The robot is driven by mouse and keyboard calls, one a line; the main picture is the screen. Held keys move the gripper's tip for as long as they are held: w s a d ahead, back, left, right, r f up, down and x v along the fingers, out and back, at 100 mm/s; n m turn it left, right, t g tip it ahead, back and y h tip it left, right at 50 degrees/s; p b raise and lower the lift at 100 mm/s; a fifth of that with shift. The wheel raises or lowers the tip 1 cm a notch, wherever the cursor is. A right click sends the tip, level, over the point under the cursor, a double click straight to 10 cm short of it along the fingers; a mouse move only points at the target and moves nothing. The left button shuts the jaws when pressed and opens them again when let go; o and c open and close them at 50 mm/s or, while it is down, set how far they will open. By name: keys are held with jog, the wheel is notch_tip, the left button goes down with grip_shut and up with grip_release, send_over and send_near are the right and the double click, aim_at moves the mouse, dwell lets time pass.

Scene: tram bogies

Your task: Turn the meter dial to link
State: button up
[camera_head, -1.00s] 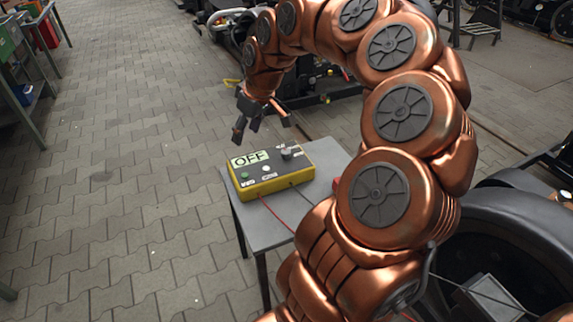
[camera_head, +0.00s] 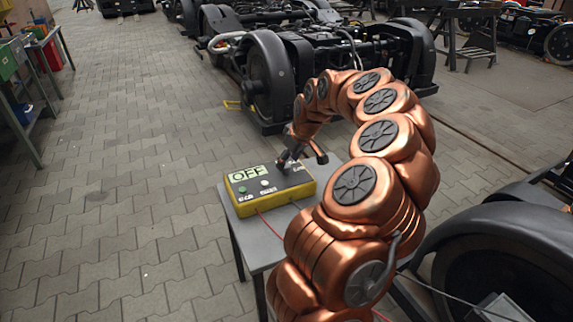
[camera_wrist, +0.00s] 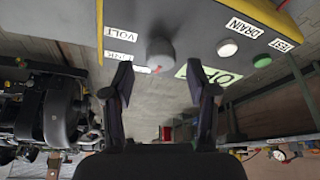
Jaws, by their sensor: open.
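In the wrist view, the meter's dark top (camera_wrist: 190,25) appears upside down. Its grey round dial (camera_wrist: 160,50) sits near a VOLT label (camera_wrist: 122,31) and a smaller label (camera_wrist: 121,55) that is hard to read. My gripper (camera_wrist: 160,71) is open and empty, with the dial showing between its two fingers. In the head view my gripper (camera_head: 288,161) is low over the meter's right back end and hides the dial. I cannot tell whether it touches the dial.
The meter stands on a small grey table (camera_head: 262,233). A green button (camera_head: 242,190) and a white button (camera_head: 265,184) are on its top. A red cable (camera_head: 268,226) runs from its front. A bogie (camera_head: 300,65) stands behind. The paved floor at left is clear.

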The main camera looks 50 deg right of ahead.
jog(key=shift+x, duration=0.95)
grip_shut()
